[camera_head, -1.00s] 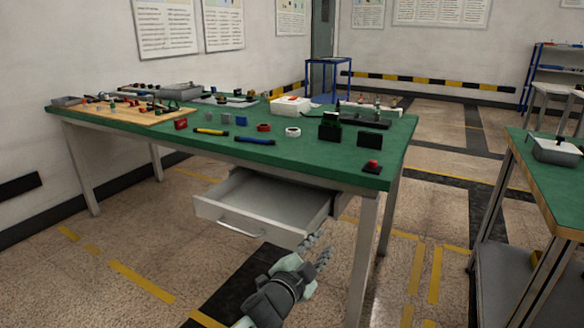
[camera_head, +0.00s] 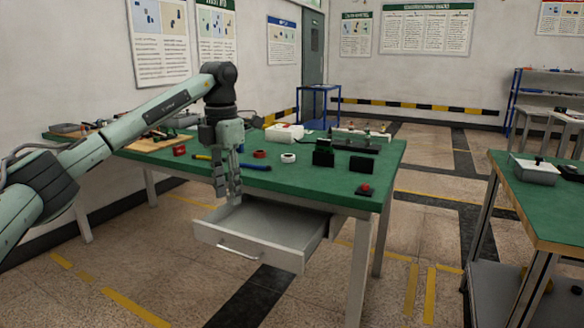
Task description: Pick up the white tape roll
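The white tape roll (camera_head: 288,157) lies on the green tabletop (camera_head: 300,178), right of a red tape roll (camera_head: 259,154). My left arm comes in from the left, and my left gripper (camera_head: 229,192) points down in front of the table's front edge, above the open drawer (camera_head: 250,244). Its two fingers look apart with nothing between them. The gripper appears left of the white roll and does not touch it. My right gripper is not in view.
Black blocks (camera_head: 323,155) stand right of the roll, with a red button box (camera_head: 364,190) at the front right corner. A white box (camera_head: 284,132) is behind. The drawer juts out below the front edge. A second green table (camera_head: 545,205) is at right.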

